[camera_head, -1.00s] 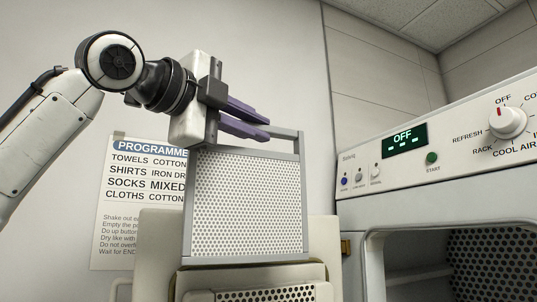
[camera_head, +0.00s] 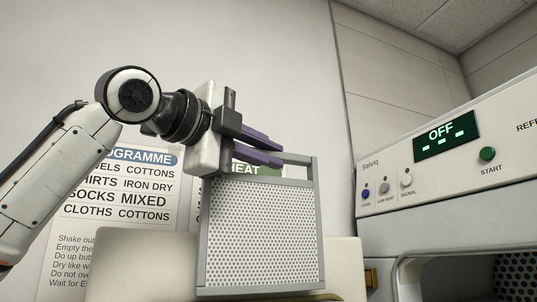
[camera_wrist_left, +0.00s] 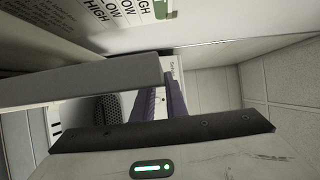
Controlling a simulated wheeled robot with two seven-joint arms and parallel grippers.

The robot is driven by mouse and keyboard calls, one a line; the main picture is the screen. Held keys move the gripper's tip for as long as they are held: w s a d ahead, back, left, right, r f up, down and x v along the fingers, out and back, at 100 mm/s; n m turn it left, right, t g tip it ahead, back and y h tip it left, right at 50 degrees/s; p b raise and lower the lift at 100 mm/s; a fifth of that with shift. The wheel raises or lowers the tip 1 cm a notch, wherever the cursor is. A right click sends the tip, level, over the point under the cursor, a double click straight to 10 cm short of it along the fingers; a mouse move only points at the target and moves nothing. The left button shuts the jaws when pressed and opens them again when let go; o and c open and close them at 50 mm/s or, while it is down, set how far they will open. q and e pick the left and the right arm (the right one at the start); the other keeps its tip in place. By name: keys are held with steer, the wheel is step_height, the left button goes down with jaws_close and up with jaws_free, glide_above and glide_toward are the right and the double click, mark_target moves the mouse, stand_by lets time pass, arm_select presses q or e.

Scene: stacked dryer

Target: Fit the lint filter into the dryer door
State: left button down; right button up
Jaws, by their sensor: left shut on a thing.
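The lint filter (camera_head: 262,235) is a pale perforated panel in a grey frame, upright in the middle of the head view. My left gripper (camera_head: 262,149) has its purple fingers at the filter's top handle bar and is shut on it. In the left wrist view the purple fingers (camera_wrist_left: 160,104) meet a grey bar (camera_wrist_left: 80,84), which looks like part of the filter. The cream dryer door (camera_head: 140,262) is behind and around the filter's lower part; its slot is not visible. I cannot tell whether the filter's bottom edge touches the door. My right gripper is out of view.
The dryer's control panel (camera_head: 440,150) with its lit OFF display is at the right, above the drum opening (camera_head: 450,275). A brass-coloured latch part (camera_head: 371,277) sits between door and dryer. A programme poster (camera_head: 115,200) hangs on the wall behind.

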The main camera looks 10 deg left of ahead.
mark_target(263, 182)
arm_select(q)
steer(key=shift+w+a+f, duration=0.1)
steer(key=shift+w+f, duration=0.1)
steer(key=shift+f, duration=0.05)
steer(key=shift+s+f+b, duration=0.1)
steer(key=shift+f+b, duration=0.4)
steer(key=shift+f, duration=0.05)
steer(key=shift+f+b, duration=1.05)
steer(key=shift+f, duration=0.65)
steer(key=shift+p, duration=0.35)
steer(key=shift+r, duration=0.1)
steer(key=shift+p, duration=0.9)
steer(key=shift+f, duration=0.2)
